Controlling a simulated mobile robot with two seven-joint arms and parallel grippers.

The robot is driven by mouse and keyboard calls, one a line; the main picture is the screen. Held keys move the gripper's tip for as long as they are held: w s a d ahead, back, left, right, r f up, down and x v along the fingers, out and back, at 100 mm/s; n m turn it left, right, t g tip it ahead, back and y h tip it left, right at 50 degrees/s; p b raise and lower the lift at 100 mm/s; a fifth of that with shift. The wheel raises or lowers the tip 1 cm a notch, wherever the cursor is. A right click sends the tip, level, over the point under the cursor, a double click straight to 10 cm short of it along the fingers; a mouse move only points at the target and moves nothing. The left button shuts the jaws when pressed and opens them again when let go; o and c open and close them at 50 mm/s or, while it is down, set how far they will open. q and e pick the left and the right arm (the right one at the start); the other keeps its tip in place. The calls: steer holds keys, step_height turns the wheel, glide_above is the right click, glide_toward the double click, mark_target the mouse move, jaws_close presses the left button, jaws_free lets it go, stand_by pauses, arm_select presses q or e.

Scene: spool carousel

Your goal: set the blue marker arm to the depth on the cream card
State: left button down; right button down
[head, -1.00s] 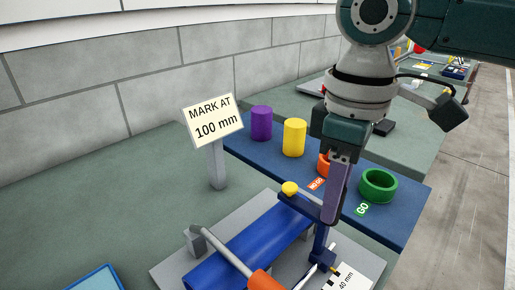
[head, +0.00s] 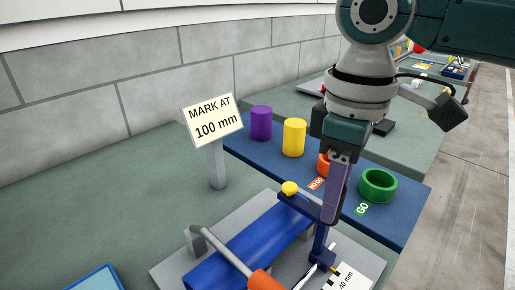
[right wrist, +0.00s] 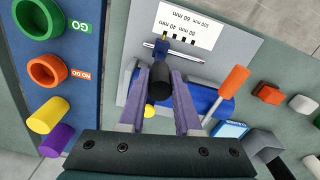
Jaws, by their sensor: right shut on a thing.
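The cream card (head: 212,122) reads "MARK AT 100 mm" and stands on a grey post. The blue marker arm (head: 321,240) reaches over a blue cylinder (head: 235,262) and carries a yellow knob (head: 289,188). My right gripper (head: 332,219) points down at the arm's near end. In the right wrist view its purple fingers close around a black grip (right wrist: 160,78) on the arm. The arm's blue end block (right wrist: 163,47) is beside the tick marks of a white scale card (right wrist: 190,25). The exact tick it meets is unclear. My left gripper is out of view.
An orange-handled rod (head: 265,281) lies close to the cylinder. A blue mat (head: 395,232) holds a purple cylinder (head: 261,123), a yellow cylinder (head: 294,137), a green GO ring (head: 378,186) and a partly hidden orange NO GO ring (head: 323,164). The bench left of the card is clear.

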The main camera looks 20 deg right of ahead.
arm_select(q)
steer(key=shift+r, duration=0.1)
arm_select(e)
steer(key=shift+r, duration=0.1)
